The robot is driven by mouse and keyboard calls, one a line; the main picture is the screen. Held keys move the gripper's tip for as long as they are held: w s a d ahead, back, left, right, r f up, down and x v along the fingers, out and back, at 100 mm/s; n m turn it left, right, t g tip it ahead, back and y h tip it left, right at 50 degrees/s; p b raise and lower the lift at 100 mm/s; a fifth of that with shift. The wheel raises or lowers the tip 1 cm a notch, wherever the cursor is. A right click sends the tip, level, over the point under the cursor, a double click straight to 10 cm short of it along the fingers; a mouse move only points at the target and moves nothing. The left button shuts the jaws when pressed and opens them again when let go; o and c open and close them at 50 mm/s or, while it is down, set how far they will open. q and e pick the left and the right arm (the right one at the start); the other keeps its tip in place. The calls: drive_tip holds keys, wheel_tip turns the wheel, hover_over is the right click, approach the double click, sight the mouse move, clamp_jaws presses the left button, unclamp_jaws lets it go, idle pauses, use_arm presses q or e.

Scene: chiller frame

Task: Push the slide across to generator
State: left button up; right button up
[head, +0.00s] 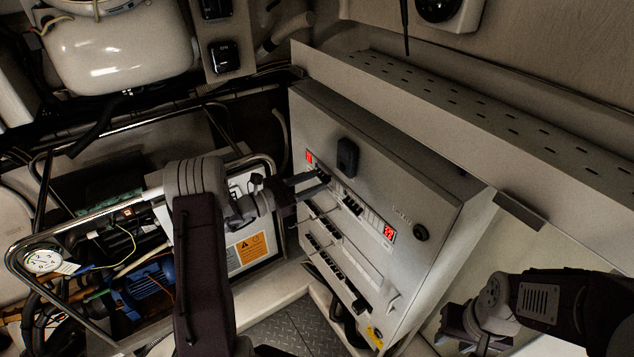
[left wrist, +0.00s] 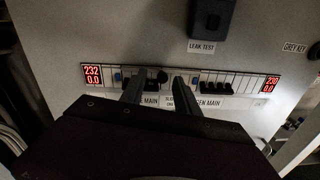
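The breaker row (left wrist: 225,83) runs across the grey panel front, with labels ending in "MAIN" on the left and "GEN MAIN" on the right. A round black knob (left wrist: 162,76), seemingly on the slide, shows between my left fingertips. The slide's label below is partly hidden by my right-hand finger. My left gripper (left wrist: 157,82) is open, its two fingers apart at the row; I cannot tell whether either touches the knob. In the head view my left gripper (head: 322,183) reaches the panel's upper left row. My right gripper (head: 452,330) is low at the right, away from the panel, its fingers unclear.
Red displays (head: 388,232) sit at the row's ends. A black leak-test box (head: 347,155) juts out above the row. Lower breaker rows (head: 325,258) lie beneath. A perforated tray (head: 450,95) runs behind the cabinet. A metal-tube frame (head: 60,222) with machinery stands left.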

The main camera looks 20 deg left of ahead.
use_arm(q)
drive_tip(key=b+v, duration=0.2)
drive_tip(key=v, duration=0.5)
drive_tip(key=shift+s+a+b, duration=0.2)
drive_tip(key=shift+a+b, duration=0.15)
